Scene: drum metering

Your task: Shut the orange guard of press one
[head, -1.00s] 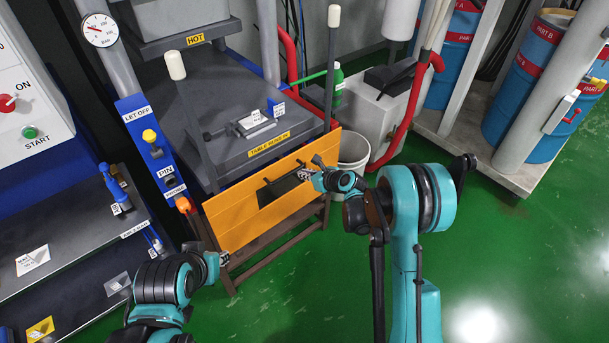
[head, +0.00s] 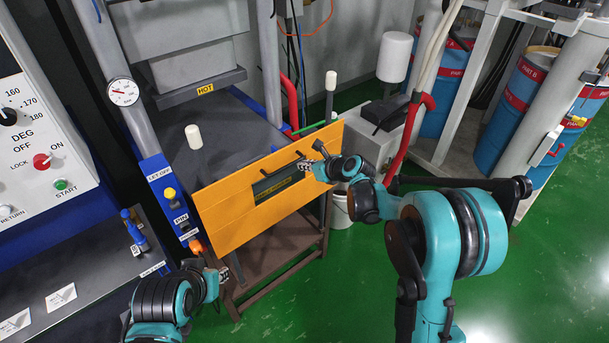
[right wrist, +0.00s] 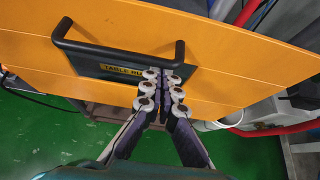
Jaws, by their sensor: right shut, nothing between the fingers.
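The orange guard (head: 225,215) of the press is a flat panel, raised in front of the dark press table (head: 235,125). It hides the table's front edge. A window in the panel shows part of the yellow table label (right wrist: 118,69). A black bar handle (right wrist: 110,54) spans this window in the right wrist view. My right gripper (head: 308,168) is shut and empty at the handle's right part; its fingertips (right wrist: 163,76) lie close against the bar, but contact is unclear. My left gripper (head: 222,275) is low by the guard's lower left corner, its fingers too small to read.
The blue post (head: 165,195) with a yellow knob stands left of the guard. A control panel (head: 35,130) is at far left. A white bucket (head: 340,212) and red hose (head: 410,135) are right of the guard. Green floor (head: 300,300) is open in front.

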